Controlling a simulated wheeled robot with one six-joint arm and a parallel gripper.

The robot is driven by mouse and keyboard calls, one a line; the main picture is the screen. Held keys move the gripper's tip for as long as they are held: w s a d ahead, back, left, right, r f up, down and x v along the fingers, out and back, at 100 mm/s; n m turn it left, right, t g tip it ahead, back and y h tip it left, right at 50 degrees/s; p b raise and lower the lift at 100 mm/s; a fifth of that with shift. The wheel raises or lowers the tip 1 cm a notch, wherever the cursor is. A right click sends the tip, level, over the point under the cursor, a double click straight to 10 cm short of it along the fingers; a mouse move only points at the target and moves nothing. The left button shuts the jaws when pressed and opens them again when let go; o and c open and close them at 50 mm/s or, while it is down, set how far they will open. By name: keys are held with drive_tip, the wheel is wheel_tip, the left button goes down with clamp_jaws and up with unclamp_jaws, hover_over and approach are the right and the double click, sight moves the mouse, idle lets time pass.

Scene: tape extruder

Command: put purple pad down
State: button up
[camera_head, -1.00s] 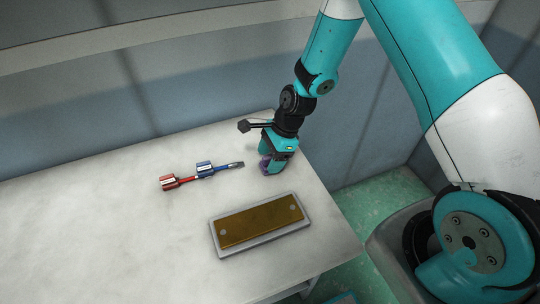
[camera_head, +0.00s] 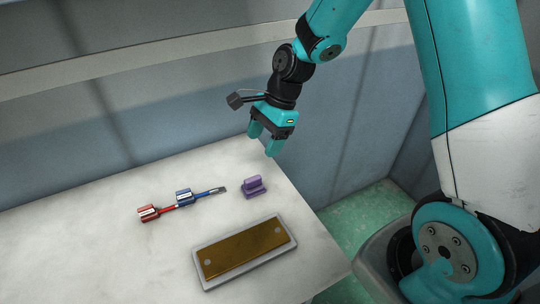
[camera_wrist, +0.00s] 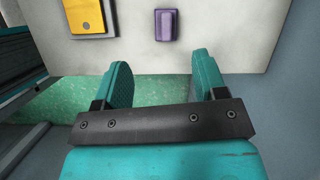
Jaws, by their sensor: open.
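The purple pad (camera_head: 253,187) rests on the white table near its right edge in the head view. It also shows at the top of the wrist view (camera_wrist: 167,25), lying on the table beyond the fingertips. My gripper (camera_head: 262,147) is raised above the table, behind the pad in the head view, apart from it. In the wrist view the two teal fingers (camera_wrist: 163,75) stand well apart with nothing between them.
A gold plate in a grey tray (camera_head: 200,284) lies in front of the pad. A blue-handled tool (camera_head: 184,196) and a red-handled tool (camera_head: 149,213) lie to the left. The table's left part (camera_head: 60,250) is clear. A wall stands behind the table.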

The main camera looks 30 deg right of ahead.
drive_tip(key=s+a+r+n, duration=0.4)
drive_tip(key=s+r+n, duration=0.3)
drive_tip(key=s+n, duration=0.4)
drive_tip(key=s+a+r+n, duration=0.4)
drive_tip(key=s+r+n, duration=0.4)
drive_tip(key=s+n, duration=0.3)
drive_tip(key=shift+n, duration=0.7)
